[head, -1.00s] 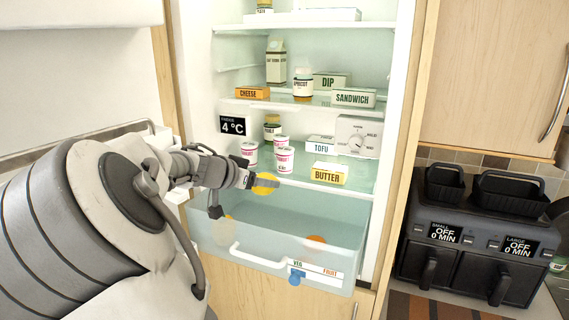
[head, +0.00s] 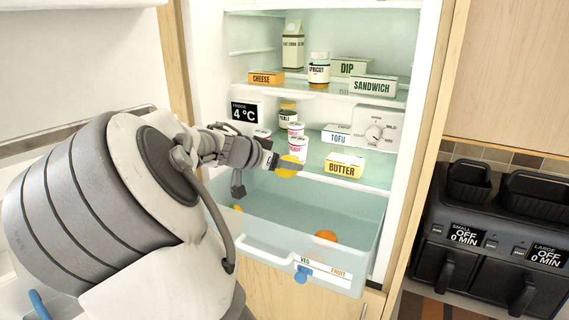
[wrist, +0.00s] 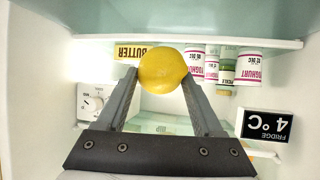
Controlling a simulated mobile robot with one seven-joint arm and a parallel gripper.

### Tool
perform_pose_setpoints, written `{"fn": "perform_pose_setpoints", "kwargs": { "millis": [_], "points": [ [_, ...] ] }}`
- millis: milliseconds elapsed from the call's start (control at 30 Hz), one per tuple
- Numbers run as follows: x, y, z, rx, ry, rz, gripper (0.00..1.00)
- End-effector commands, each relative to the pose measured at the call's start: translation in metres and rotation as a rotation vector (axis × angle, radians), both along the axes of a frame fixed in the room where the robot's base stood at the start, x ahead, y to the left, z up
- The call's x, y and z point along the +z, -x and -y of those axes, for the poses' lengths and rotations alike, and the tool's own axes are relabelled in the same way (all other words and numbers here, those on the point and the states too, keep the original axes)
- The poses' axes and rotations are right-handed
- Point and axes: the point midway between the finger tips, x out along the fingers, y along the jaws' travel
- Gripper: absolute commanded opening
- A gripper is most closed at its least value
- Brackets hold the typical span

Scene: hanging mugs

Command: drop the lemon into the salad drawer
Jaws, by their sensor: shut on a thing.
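My gripper (head: 283,162) is shut on the yellow lemon (head: 288,167). It holds the lemon above the back part of the open salad drawer, just below the shelf level. In the wrist view the lemon (wrist: 163,69) sits between the two fingertips (wrist: 162,75). The salad drawer (head: 345,258) is pale, see-through and pulled out, with a "VEG" and "FRUIT" label strip and a blue slider on its front. An orange fruit (head: 326,236) lies inside at the right. A yellow thing (head: 238,209) shows at the drawer's left, partly hidden by my arm.
The fridge shelf above the drawer holds butter (head: 343,166), tofu (head: 341,136) and yoghurt pots (head: 298,148) close to the lemon. A temperature display (head: 244,113) is on the left wall. An air fryer (head: 480,235) stands at the right.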

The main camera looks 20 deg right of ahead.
Motion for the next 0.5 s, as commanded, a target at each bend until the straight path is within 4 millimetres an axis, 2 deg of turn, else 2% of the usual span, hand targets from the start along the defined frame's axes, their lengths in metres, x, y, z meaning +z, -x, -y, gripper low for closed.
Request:
{"fn": "perform_pose_setpoints", "kwargs": {
  "millis": [167,500],
  "points": [
    [-0.008,0.000,-0.001,-0.015,0.004,-0.004,0.08],
    [-0.043,0.000,-0.001,-0.016,0.003,-0.002,0.08]
  ]
}}
